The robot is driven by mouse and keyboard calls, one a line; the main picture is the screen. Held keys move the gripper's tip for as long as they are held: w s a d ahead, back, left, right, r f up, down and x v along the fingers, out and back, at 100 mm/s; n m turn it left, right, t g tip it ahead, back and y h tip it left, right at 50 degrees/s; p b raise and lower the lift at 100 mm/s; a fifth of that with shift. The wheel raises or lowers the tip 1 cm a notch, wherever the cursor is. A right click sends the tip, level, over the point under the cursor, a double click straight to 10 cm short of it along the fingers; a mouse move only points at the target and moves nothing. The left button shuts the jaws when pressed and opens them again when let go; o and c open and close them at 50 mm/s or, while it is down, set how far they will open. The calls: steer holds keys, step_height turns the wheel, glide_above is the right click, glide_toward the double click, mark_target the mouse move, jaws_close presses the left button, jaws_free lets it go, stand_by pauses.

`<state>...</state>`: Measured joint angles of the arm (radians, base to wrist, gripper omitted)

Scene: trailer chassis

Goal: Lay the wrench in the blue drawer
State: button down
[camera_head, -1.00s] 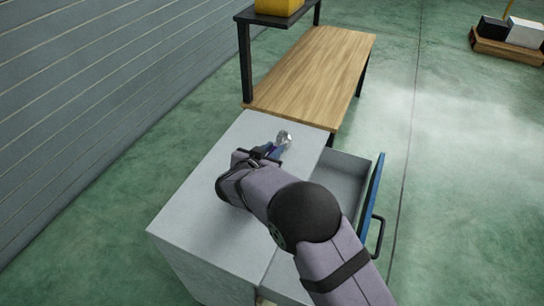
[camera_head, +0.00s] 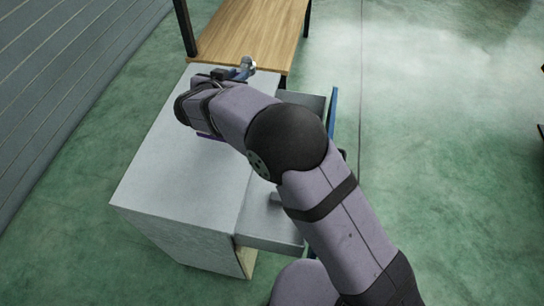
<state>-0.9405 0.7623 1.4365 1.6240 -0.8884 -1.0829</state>
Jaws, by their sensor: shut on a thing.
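The wrench, with a silver head (camera_head: 248,63) and a blue handle, is in my gripper (camera_head: 232,73) near the back edge of the grey cabinet's top (camera_head: 165,170). My gripper is shut on it; my wrist hides most of the jaws. The wrench head overlaps the cabinet's back edge in the picture, and I cannot tell its exact height. The drawer (camera_head: 273,235) is pulled out on the cabinet's right side, with a blue front (camera_head: 334,108). My arm hides its middle. The visible part of its interior at the back looks empty.
A wooden-topped table (camera_head: 250,30) with dark legs stands just behind the cabinet. A slatted grey wall (camera_head: 50,90) runs along the left. Green floor (camera_head: 440,180) is open to the right of the drawer.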

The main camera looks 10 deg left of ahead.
steer(key=w+d+f+h+b, duration=0.1)
steer(key=d+f+b, duration=0.15)
steer(key=d, duration=0.55)
steer(key=w+d+f+b, duration=0.1)
steer(key=d+f+b, duration=0.1)
steer(key=d+f, duration=0.35)
steer(key=s+d+f+n+g+y, duration=0.1)
steer(key=s+d+f+y, duration=0.1)
steer(key=s+f, duration=0.4)
steer(key=shift+s+d+f, duration=0.15)
steer(key=shift+d+f, duration=0.05)
steer(key=shift+f, duration=0.2)
step_height(320, 180, down, 6)
steer(key=b, duration=0.2)
steer(key=shift+f, duration=0.25)
steer(key=shift+f+b, duration=0.45)
steer(key=shift+f, duration=1.3)
